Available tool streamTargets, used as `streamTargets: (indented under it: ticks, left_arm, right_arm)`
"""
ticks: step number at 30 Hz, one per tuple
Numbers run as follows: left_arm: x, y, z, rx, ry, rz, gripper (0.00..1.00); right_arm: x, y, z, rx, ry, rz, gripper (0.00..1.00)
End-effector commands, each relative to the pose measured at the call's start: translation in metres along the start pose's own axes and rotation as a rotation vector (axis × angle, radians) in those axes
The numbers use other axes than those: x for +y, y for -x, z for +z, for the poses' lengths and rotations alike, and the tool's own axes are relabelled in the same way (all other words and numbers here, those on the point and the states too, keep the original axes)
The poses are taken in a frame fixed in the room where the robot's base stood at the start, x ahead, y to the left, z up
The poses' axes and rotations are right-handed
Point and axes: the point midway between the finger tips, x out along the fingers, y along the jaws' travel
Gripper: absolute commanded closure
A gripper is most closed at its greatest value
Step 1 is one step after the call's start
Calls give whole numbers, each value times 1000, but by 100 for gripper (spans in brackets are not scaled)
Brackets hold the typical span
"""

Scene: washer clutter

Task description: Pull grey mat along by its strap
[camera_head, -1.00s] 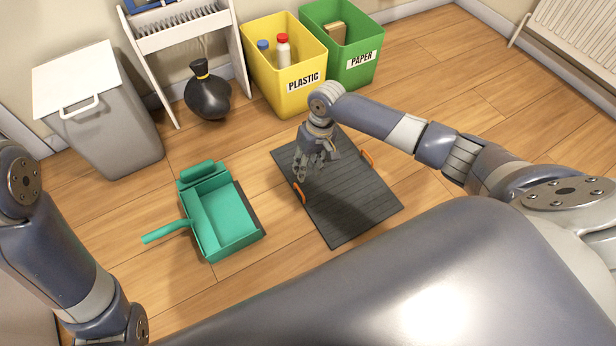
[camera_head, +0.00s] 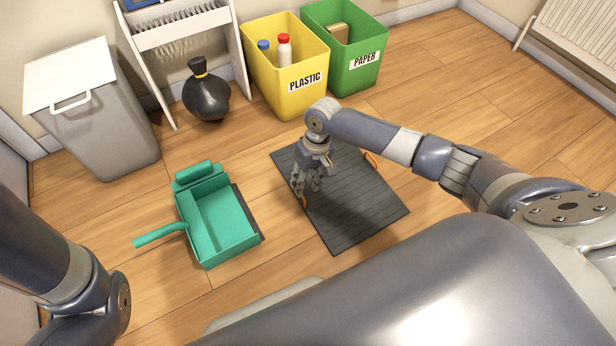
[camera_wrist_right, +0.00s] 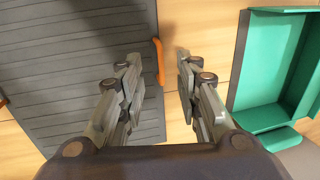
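The grey mat (camera_head: 362,205) lies flat on the wooden floor in the head view; it also shows in the right wrist view (camera_wrist_right: 80,50). It has an orange strap on each of two opposite edges. The left-edge strap (camera_wrist_right: 159,62) lies ahead of my right gripper's fingers in the wrist view, between their lines and apart from them. The other strap (camera_head: 371,160) is at the mat's right edge. My right gripper (camera_wrist_right: 157,75) is open and empty, above the mat's left edge, pointing down. My left gripper is out of view; only my left arm shows.
A teal dustpan (camera_head: 222,222) lies left of the mat. A yellow plastic bin (camera_head: 290,80), a green paper bin (camera_head: 350,75), a black bag (camera_head: 207,98) and a grey bin (camera_head: 110,135) stand behind. The floor right of the mat is clear.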

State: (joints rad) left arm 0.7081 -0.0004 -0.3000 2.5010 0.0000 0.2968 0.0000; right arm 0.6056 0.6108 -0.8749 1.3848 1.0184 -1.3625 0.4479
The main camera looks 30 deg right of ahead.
Motion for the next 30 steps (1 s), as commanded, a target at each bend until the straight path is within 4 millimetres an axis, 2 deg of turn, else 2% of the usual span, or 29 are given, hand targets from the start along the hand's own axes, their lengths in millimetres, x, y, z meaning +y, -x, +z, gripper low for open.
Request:
streamTargets:
  ticks: [1, 9, 15, 24, 28, 30]
  left_arm:
    - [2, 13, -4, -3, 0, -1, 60]
    - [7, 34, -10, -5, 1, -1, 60]
    - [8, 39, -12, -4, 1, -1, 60]
    - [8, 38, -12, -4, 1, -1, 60]
    - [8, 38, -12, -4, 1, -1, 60]
    - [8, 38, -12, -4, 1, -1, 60]
  right_arm:
    - [1, -14, 0, 0, 0, 0, 68]
    - [1, -44, 0, 2, 1, 1, 68]
    - [0, -50, -1, 2, 0, 1, 68]
    - [0, -50, -1, 2, 0, 0, 68]
    - [0, -50, 0, 1, 0, 0, 98]
    - [0, -50, 0, 2, 0, 0, 100]
